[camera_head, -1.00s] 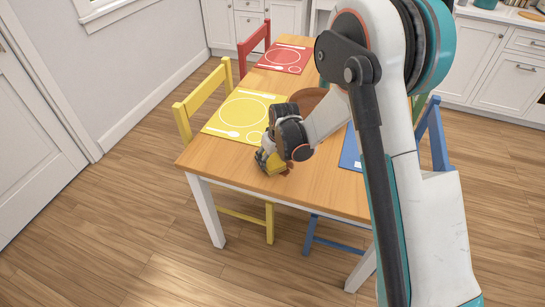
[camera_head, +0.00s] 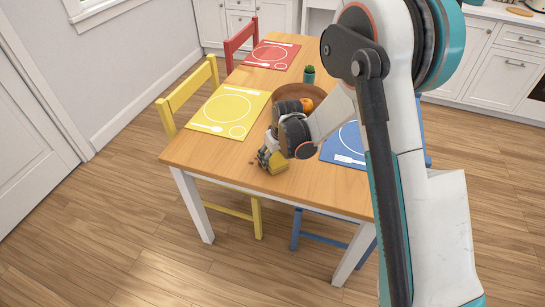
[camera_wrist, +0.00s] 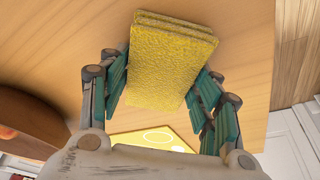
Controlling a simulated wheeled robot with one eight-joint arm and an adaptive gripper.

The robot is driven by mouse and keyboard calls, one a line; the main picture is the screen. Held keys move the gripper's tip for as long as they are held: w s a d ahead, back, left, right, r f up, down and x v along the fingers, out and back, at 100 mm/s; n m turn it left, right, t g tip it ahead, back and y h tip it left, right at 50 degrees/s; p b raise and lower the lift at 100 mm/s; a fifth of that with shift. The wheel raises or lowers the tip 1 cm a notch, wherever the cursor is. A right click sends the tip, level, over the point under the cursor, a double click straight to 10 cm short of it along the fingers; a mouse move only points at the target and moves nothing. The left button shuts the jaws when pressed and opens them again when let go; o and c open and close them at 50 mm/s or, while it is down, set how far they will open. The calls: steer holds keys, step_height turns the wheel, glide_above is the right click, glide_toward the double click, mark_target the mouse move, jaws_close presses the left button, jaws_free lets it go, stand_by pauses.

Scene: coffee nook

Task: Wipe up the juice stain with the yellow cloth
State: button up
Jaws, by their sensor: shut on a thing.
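The yellow cloth (camera_head: 279,168) is a folded, thick pad. My gripper (camera_head: 270,160) is shut on it, low over the near part of the wooden table. In the wrist view the cloth (camera_wrist: 172,60) sits between the green-padded fingers of my gripper (camera_wrist: 165,82). I cannot tell whether the cloth touches the tabletop. Small dark reddish-brown marks (camera_head: 252,163), possibly part of the juice stain, show on the table just left of my gripper. Any stain under the cloth or gripper is hidden.
The table (camera_head: 215,155) bears a yellow placemat (camera_head: 210,108), a red placemat (camera_head: 285,50) and a blue placemat (camera_head: 335,153). A brown bowl (camera_head: 284,94) with an orange (camera_head: 307,104) stands behind my gripper, near a potted cactus (camera_head: 308,76). The table's near-left corner is clear.

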mark_target(273, 157)
steer(key=r, duration=0.3)
steer(key=shift+a+p, duration=0.2)
steer(key=shift+p, duration=0.2)
steer(key=shift+r+p, duration=1.35)
steer(key=shift+r, duration=1.1)
steer(key=shift+d, duration=0.1)
